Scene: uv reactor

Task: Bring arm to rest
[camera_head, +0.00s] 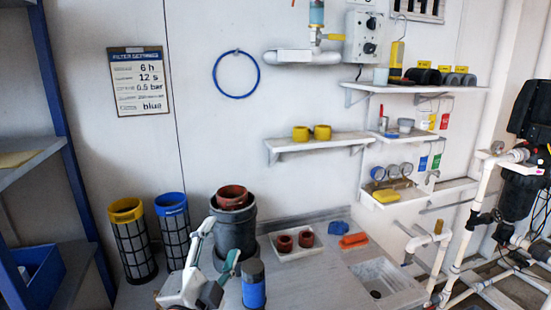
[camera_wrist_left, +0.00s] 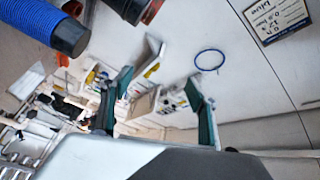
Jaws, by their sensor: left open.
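My left gripper (camera_head: 220,240) is low in the middle of the head view, in front of the dark grey cylindrical vessel (camera_head: 236,235) and left of the blue canister with a dark cap (camera_head: 253,290). Its two green fingers are spread apart with nothing between them. In the left wrist view the open gripper (camera_wrist_left: 160,85) frames the wall and shelves, tilted. The blue canister (camera_wrist_left: 35,22) shows there at the top left, apart from the fingers. My right gripper is in neither view.
A reddish ring (camera_head: 232,196) sits on top of the vessel. Yellow-topped (camera_head: 131,245) and blue-topped (camera_head: 173,230) mesh filters stand to the left. A tray (camera_head: 297,251) with red-brown cups and a sink (camera_head: 385,285) are to the right. A blue rack (camera_head: 62,130) stands far left.

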